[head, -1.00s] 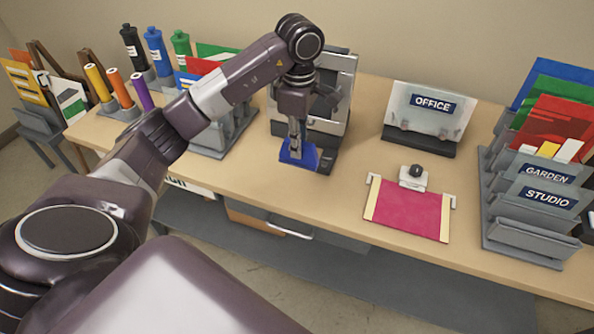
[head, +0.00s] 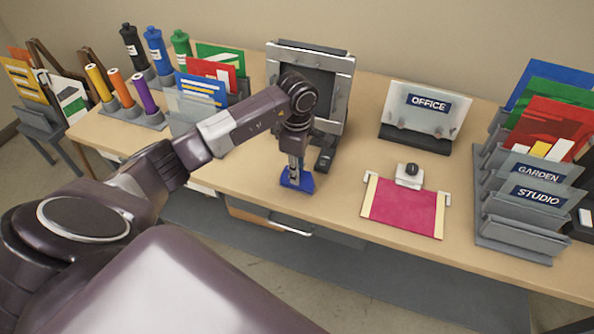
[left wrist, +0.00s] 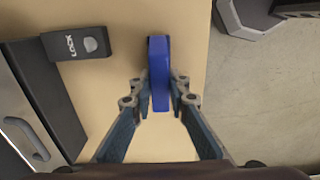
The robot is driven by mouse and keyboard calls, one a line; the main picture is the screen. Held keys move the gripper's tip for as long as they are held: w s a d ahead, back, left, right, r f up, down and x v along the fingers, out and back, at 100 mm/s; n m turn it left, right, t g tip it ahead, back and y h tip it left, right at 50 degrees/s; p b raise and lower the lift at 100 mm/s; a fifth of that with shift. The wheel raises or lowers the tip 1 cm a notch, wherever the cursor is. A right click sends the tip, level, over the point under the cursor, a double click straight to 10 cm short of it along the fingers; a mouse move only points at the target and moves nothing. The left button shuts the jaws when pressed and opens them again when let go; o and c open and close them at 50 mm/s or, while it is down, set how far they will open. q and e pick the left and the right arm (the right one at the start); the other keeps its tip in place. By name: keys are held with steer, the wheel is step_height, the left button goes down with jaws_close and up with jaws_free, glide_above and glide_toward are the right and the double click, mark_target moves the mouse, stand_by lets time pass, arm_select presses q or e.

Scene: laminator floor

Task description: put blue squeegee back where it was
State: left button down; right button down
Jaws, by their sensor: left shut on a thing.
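The blue squeegee (head: 305,185) is at the front part of the table, in front of the grey upright frame. My left gripper (head: 294,176) points down and is shut on it. In the left wrist view the squeegee (left wrist: 159,72) shows as a narrow blue bar between the two fingers of the gripper (left wrist: 160,88). The wooden tabletop lies beneath it. I cannot tell whether the squeegee touches the table. My right gripper is not in view.
The grey upright frame (head: 345,88) and a black lock block (left wrist: 82,45) are close to the gripper. To the right are a magenta sheet on a clamp board (head: 403,208), the OFFICE stand (head: 424,110) and a grey sorter (head: 520,222). Bottles (head: 158,50) stand at back left.

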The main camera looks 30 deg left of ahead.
arm_select(q)
steer(key=shift+f, duration=0.15)
steer(key=c, duration=1.8)
jaws_free()
steer(key=shift+c, duration=0.2)
steer(key=shift+r, duration=0.2)
step_height(320, 180, up, 12)
steer(key=b, duration=0.3)
steer(key=shift+b, duration=0.4)
